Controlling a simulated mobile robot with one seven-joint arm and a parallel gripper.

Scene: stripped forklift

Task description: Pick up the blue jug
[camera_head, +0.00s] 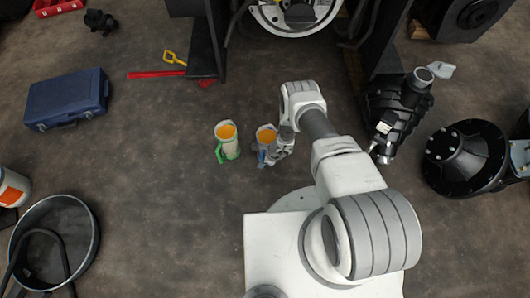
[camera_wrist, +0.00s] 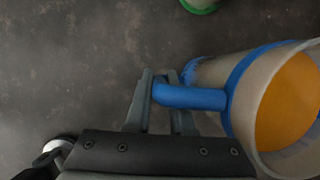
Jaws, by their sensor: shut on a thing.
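The blue jug (camera_head: 266,135) has a pale body, blue bands, a blue handle and orange contents. In the head view it stands at the middle of the floor, partly hidden by my gripper (camera_head: 272,155). In the wrist view the jug (camera_wrist: 240,80) lies at the right, its orange opening facing the camera. There my gripper (camera_wrist: 162,98) is shut on the jug's blue handle, one finger on either side. I cannot tell whether the jug touches the floor.
A green-handled jug (camera_head: 227,140) with orange contents stands just left. A blue case (camera_head: 67,100) and a black bucket (camera_head: 57,240) are further left. Black machine parts (camera_head: 398,110) and a black round part (camera_head: 465,158) lie right. Floor between the case and jugs is clear.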

